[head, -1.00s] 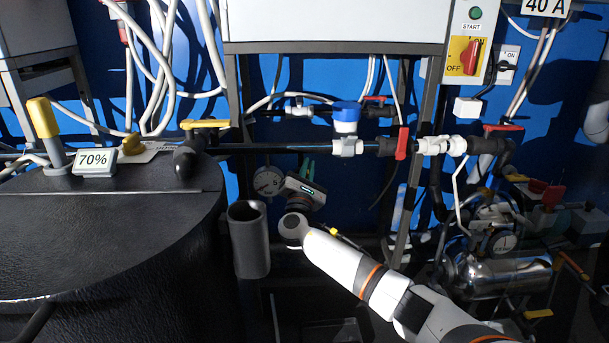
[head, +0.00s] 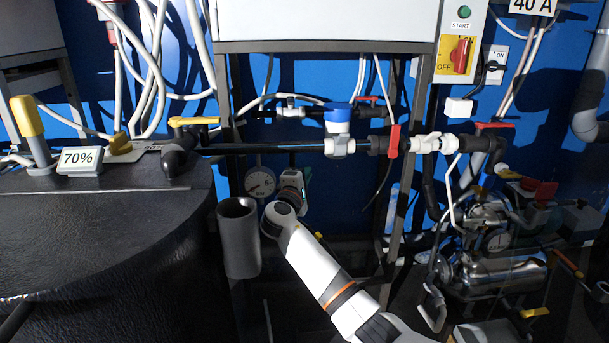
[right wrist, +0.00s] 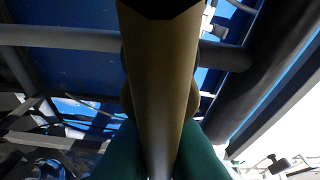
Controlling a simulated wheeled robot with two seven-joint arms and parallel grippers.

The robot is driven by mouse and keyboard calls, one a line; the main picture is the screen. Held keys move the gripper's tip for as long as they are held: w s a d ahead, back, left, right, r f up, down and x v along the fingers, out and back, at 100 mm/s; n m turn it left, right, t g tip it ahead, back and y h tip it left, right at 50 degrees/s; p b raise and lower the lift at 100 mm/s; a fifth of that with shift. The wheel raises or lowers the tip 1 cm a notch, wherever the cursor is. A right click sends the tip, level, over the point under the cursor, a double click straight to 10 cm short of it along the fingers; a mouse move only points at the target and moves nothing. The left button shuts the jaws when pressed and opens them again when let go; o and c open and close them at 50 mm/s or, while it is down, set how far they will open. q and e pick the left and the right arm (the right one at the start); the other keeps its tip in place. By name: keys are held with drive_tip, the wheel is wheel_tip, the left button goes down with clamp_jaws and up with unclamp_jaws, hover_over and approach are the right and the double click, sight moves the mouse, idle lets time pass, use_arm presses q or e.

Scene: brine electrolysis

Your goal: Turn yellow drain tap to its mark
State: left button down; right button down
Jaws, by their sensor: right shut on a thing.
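In the right wrist view a dull yellow-brown lever (right wrist: 160,65) runs up the middle, close to the camera. It looks like the yellow drain tap's handle, in shade. The green fingers of my right gripper (right wrist: 160,140) stand on both sides of it and are shut on it. A rounded part shows behind the lever. In the head view my right gripper (head: 291,187) is below the black pipe, right of the gauge; its fingers and the held tap are hidden there. I see no mark for the tap. My left gripper is not in view.
A grey open tube (head: 238,240) stands left of my right wrist. A round gauge (head: 260,183) is close behind. The black pipe (head: 270,148) with a blue-capped valve (head: 337,118) crosses above. Another yellow handle (head: 194,121) sits at upper left. A black tank (head: 100,240) fills the left.

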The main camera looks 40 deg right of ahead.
drive_tip(key=shift+f+m, duration=0.3)
drive_tip(key=shift+m, duration=0.4)
drive_tip(key=shift+g+y, duration=0.3)
drive_tip(key=c, duration=1.5)
unclamp_jaws()
